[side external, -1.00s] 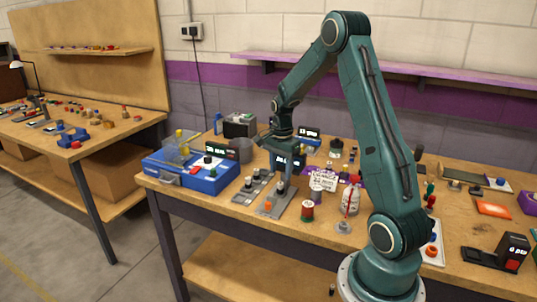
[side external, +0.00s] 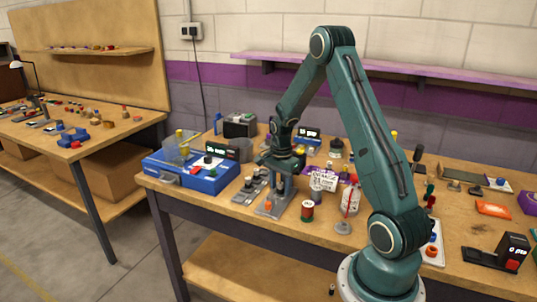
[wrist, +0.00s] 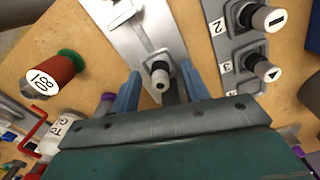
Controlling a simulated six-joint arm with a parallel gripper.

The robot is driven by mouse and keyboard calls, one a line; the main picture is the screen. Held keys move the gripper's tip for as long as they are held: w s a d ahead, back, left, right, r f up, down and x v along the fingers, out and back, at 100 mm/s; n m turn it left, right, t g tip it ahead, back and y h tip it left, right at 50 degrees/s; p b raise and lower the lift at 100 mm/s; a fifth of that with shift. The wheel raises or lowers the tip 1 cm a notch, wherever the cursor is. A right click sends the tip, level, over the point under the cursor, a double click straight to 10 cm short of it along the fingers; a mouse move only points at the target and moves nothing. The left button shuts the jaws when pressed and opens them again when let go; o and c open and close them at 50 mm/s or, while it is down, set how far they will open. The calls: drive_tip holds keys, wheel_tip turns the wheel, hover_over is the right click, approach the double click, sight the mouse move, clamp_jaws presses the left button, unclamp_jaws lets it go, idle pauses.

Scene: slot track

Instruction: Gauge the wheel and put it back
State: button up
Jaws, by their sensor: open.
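My gripper (side external: 281,188) is low over a grey slotted plate (side external: 265,211) near the front of the bench. In the wrist view its two blue fingers (wrist: 159,88) are apart, one on each side of a small pale-topped piece with a dark collar (wrist: 158,72), seated on that plate. I cannot tell whether either finger touches it. I cannot tell for sure which piece is the wheel. To the right in the wrist view is a numbered grey plate (wrist: 232,40) with dark, white-capped pieces marked with symbols (wrist: 265,68).
A red spool (side external: 307,211) and a white bottle (side external: 350,199) stand right of the plate. Bare wood shows in front of the plates.

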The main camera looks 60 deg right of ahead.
sight(281, 183)
drive_tip(key=shift+c, duration=0.3)
clamp_jaws()
idle(0.4)
wheel_tip(281, 183, up, 20)
idle(0.7)
idle(0.4)
